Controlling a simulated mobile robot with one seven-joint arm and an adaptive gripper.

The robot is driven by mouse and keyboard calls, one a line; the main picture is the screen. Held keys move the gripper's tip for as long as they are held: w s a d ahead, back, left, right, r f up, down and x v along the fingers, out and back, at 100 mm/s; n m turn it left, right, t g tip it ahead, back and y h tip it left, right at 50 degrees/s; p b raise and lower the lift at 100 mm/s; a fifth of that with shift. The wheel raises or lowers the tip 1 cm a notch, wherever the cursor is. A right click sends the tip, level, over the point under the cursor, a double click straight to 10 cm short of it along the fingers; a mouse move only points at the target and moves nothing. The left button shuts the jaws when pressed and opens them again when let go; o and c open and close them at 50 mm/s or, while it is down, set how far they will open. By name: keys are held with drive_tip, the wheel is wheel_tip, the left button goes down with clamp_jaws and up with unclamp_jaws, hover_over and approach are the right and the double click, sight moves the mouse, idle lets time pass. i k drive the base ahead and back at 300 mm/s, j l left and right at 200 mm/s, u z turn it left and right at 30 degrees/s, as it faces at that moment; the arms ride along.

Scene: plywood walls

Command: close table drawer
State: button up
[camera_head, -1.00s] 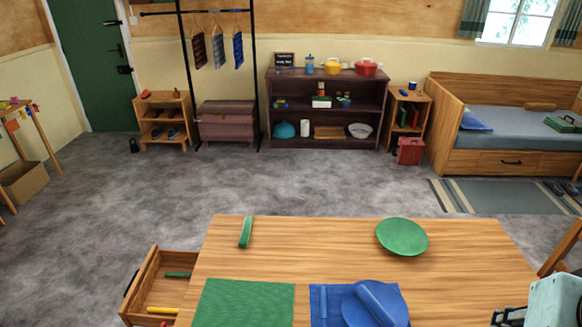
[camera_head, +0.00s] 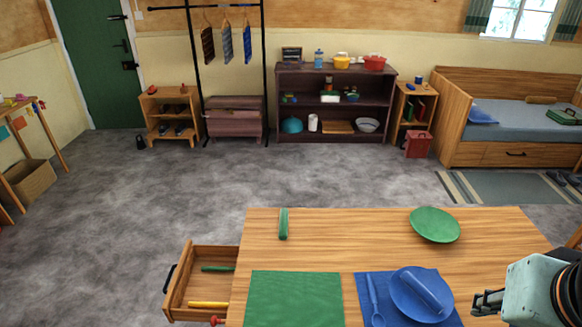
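The table drawer (camera_head: 172,313) is pulled out from the left side of the wooden table (camera_head: 335,228). Its black handle (camera_head: 168,279) is on the outer left face. A green item (camera_head: 217,268) and a yellow item (camera_head: 208,304) lie inside it, and a small red item (camera_head: 217,320) shows at its near right corner. My gripper (camera_head: 484,302) is at the lower right, by the table's right part, far from the drawer. Only part of it shows, and the state of its fingers is unclear.
On the table are a green mat (camera_head: 294,299), a blue mat (camera_head: 364,284) with a blue plate (camera_head: 421,311) and spoon, a green plate (camera_head: 435,225) and a green object (camera_head: 283,224). A chair (camera_head: 575,239) stands at right. The grey floor (camera_head: 110,220) left of the drawer is clear.

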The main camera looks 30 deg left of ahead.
sight(188, 283)
drive_tip(key=k+j, duration=0.15)
drive_tip(key=j, duration=0.3)
drive_tip(key=k+j+u, duration=0.1)
drive_tip(key=j, duration=0.3)
drive_tip(key=k+j, duration=0.25)
drive_tip(key=j, duration=0.2)
drive_tip(key=k+j+u, duration=0.1)
drive_tip(key=j, duration=0.35)
drive_tip(key=k+j, duration=0.2)
drive_tip(key=j, duration=0.25)
drive_tip(key=k+j+u, duration=0.1)
drive_tip(key=j, duration=0.35)
drive_tip(key=k+j, duration=0.15)
drive_tip(key=j, duration=0.3)
drive_tip(key=k+j, duration=0.15)
drive_tip(key=j, duration=0.35)
drive_tip(key=i+u, duration=0.45)
drive_tip(key=i, duration=0.35)
drive_tip(key=i+l+z, duration=0.1)
drive_tip(key=z, duration=0.3)
drive_tip(key=j+u, duration=0.1)
drive_tip(key=u, duration=0.2)
